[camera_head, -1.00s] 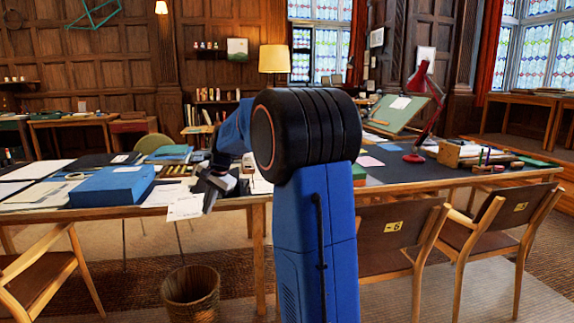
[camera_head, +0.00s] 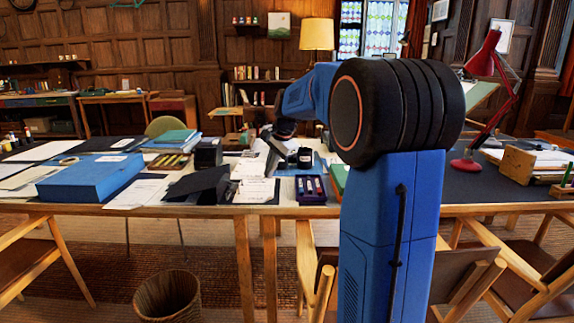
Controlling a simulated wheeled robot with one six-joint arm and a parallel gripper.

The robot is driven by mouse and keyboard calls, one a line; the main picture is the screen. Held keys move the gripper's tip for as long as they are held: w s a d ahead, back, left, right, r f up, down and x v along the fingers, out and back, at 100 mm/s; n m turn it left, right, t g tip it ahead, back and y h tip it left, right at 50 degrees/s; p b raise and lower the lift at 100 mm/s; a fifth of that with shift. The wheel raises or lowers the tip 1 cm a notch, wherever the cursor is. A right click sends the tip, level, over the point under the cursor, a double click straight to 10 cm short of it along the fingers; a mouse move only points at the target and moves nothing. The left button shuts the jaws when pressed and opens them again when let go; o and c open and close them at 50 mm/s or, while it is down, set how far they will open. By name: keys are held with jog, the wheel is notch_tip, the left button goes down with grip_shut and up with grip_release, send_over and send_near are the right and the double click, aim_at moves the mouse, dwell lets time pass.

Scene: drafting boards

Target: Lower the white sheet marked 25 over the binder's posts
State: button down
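My gripper (camera_head: 274,152) is over the middle of the long table, small and dark in the head view. I cannot tell whether its fingers are open or shut. A white printed sheet (camera_head: 256,191) lies or hangs just below and left of it, above a dark base. Another white sheet (camera_head: 250,165) shows close to the fingers; whether either is held is unclear. No number 25 is legible. A black folder-like thing with a raised cover (camera_head: 203,182), possibly the binder, is left of the sheet. Its posts cannot be made out.
A blue box (camera_head: 90,178) sits at the left of the table. A dark tray with light items (camera_head: 310,188) and a black jar (camera_head: 305,158) are right of the gripper. A red lamp (camera_head: 488,100) stands at the right. Chairs and a wastebasket (camera_head: 167,295) are in front.

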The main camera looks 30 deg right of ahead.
jog(key=shift+d+f, duration=0.15)
jog(key=shift+f, duration=1.35)
jog(key=shift+d+f, duration=0.1)
jog(key=shift+f, duration=1.35)
jog(key=c, duration=2)
grip_release()
jog(key=v, duration=1.7)
jog(key=shift+r, duration=0.2)
jog(key=shift+a, duration=0.15)
